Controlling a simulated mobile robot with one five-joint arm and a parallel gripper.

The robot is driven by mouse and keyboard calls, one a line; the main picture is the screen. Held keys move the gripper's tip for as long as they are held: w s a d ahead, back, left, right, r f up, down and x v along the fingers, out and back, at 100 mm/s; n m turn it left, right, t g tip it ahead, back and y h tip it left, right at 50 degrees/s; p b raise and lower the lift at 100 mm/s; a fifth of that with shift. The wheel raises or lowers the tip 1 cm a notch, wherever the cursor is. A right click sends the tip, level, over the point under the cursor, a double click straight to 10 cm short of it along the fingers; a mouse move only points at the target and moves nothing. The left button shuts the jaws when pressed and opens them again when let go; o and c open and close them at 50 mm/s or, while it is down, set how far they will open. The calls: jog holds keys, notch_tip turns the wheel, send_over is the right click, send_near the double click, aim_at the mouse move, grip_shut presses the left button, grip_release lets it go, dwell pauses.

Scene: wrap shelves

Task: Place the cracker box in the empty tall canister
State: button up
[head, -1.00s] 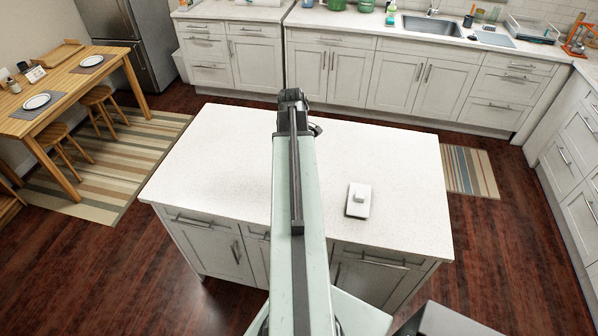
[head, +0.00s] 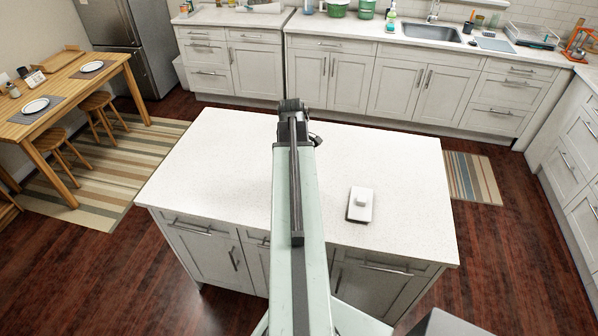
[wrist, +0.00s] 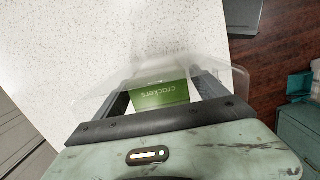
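The cracker box (wrist: 162,95) shows in the wrist view as a green face with the word "crackers" upside down and a pale side beyond it. It sits between the two dark fingers of my gripper (wrist: 165,92), which is shut on it. A clear, see-through shape (wrist: 95,107) shows around the fingers and box; I cannot tell whether it is a canister or part of the gripper. In the head view my arm reaches over the white island (head: 215,165), and its far end hides the gripper and box. I cannot make out a tall canister for certain.
A small white block-like item (head: 361,204) lies on the island, right of my arm; the rest of its visible top is clear. A counter with a sink (head: 432,33) runs along the back. A wooden table (head: 62,88) with stools stands at the left.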

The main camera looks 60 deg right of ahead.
notch_tip(320, 180, up, 13)
jog(key=w+p, duration=0.1)
jog(key=p, duration=1.2)
jog(key=shift+w+a+r, duration=0.1)
jog(key=w+a+m, duration=0.1)
jog(key=w+a, duration=0.8)
jog(key=a, duration=0.4)
jog(key=w+a, duration=1)
jog(key=a, duration=0.3)
jog(key=w+a+m+t, duration=0.1)
jog(key=w+a, duration=0.1)
jog(key=a, duration=2.2)
jog(key=shift+w+a, duration=0.2)
jog(key=shift+w, duration=0.05)
